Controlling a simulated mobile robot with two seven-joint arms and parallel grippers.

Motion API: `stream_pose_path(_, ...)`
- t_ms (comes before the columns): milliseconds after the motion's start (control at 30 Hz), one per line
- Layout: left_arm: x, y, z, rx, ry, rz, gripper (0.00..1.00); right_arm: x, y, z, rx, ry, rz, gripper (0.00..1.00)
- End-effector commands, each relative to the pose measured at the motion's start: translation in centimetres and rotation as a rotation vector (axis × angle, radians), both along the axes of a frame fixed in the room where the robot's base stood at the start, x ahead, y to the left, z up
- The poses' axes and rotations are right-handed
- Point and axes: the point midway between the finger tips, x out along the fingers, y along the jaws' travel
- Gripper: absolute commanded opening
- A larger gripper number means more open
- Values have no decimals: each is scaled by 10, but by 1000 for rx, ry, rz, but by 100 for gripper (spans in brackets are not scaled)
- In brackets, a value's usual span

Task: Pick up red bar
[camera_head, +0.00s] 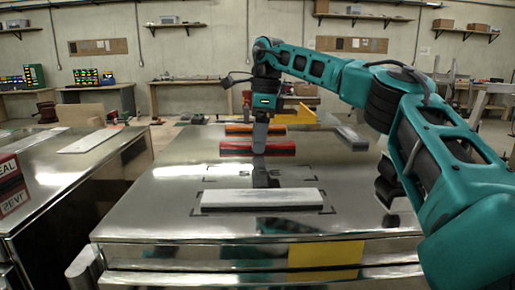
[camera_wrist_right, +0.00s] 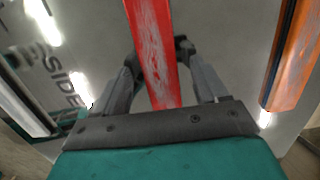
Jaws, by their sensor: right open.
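The red bar (camera_head: 285,149) lies on the shiny metal trailer top (camera_head: 140,205), lengthwise across the picture. My right gripper (camera_head: 259,151) points down over the middle of the red bar and hides part of it. In the right wrist view, the red bar (camera_wrist_right: 150,40) runs between the two open fingers of the right gripper (camera_wrist_right: 158,62). The fingers straddle it, with gaps visible on both sides near the base. I cannot tell how far down the fingertips reach. My left gripper is not in view.
An orange bar (camera_head: 239,128) lies just behind the red bar; it also shows in the right wrist view (camera_wrist_right: 295,60). A white-grey bar (camera_head: 262,199) lies nearer on the same top. Another metal trailer (camera_head: 60,165) at left bears pale bars. A yellow part (camera_head: 300,116) stands behind.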

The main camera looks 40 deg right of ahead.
Motion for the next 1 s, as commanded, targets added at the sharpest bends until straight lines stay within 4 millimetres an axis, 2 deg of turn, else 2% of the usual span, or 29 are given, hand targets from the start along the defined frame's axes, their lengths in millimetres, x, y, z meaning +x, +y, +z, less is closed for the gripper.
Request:
stream_pose_path(100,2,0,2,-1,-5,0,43,0,0,0,0,0,0,72)
stream_pose_path(733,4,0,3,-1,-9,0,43,0,0,1,0,0,0,12)
stream_pose_path(1000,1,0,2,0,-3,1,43,0,0,4,0,-1,1,12)
